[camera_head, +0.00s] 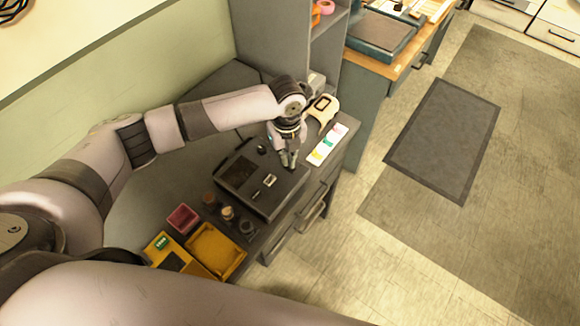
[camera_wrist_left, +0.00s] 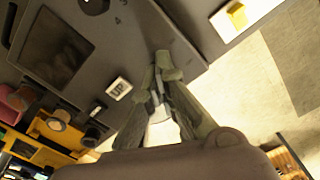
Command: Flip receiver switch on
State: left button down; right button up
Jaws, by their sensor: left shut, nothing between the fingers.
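The receiver (camera_head: 227,194) is a dark flat box with a dark screen, on the grey counter. It fills the upper left of the left wrist view (camera_wrist_left: 112,40). My left gripper (camera_head: 288,162) is shut and empty, pointing down over the receiver's far right part. In the left wrist view its fingertips (camera_wrist_left: 164,66) are apart from the white square, to its right.
Several small round containers (camera_head: 228,213), a pink box (camera_head: 183,219) and a yellow tray (camera_head: 215,250) stand at the receiver's near left. A strip with coloured patches (camera_head: 328,144) and a cream device (camera_head: 322,107) lie beyond it. Drawer handles (camera_head: 312,216) line the counter front.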

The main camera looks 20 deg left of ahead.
pick_arm(q)
jog(key=shift+f+b, duration=0.5)
jog(key=shift+f, duration=0.5)
jog(key=shift+s+r, duration=0.1)
dwell(0.3)
jog(key=shift+r+p, duration=0.9)
jog(key=shift+p, duration=0.2)
notch_tip(320, 180, up, 5)
jog(key=p, duration=0.5)
jog(key=shift+r, duration=0.1)
